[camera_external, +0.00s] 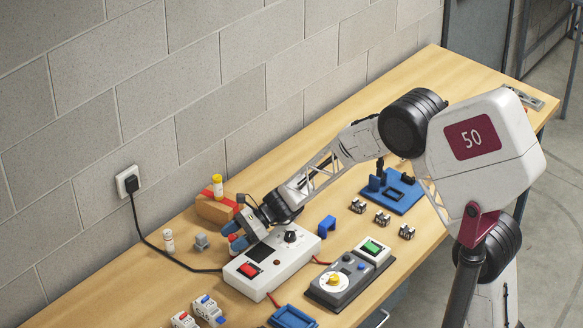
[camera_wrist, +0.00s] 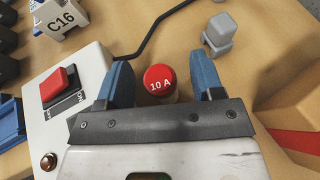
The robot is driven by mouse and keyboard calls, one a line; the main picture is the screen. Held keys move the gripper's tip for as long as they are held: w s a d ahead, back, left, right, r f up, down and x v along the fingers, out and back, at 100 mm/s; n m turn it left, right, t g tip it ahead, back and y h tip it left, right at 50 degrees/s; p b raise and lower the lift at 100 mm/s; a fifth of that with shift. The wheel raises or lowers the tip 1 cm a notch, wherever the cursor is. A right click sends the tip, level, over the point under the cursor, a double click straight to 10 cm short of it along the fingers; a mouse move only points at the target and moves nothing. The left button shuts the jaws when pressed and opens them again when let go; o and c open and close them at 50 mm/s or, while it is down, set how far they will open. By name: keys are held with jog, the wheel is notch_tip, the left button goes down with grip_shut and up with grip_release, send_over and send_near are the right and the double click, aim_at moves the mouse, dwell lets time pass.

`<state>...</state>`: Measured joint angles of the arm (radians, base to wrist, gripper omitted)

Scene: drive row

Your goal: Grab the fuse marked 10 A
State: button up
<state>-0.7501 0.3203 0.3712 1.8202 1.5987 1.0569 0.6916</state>
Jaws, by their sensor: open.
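The fuse marked 10 A (camera_wrist: 159,84) shows in the wrist view as a round red cap with white lettering and a short pale body below it. My gripper (camera_wrist: 163,72) is open, with one blue finger on each side of the fuse and a visible gap to both. In the external view my gripper (camera_external: 233,236) is low over the bench, beside the white box's far left corner.
A white box with a red switch (camera_external: 250,269) stands close by; it also shows in the wrist view (camera_wrist: 90,112). A grey block (camera_external: 201,242) is near. A yellow-capped fuse (camera_external: 217,186) stands by a wooden block (camera_external: 213,210). A pale fuse (camera_external: 169,242) stands left. A black cable crosses the bench.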

dwell(0.5)
jog(key=c, duration=1)
jog(key=shift+c, duration=0.2)
jog(key=shift+r, duration=5.05)
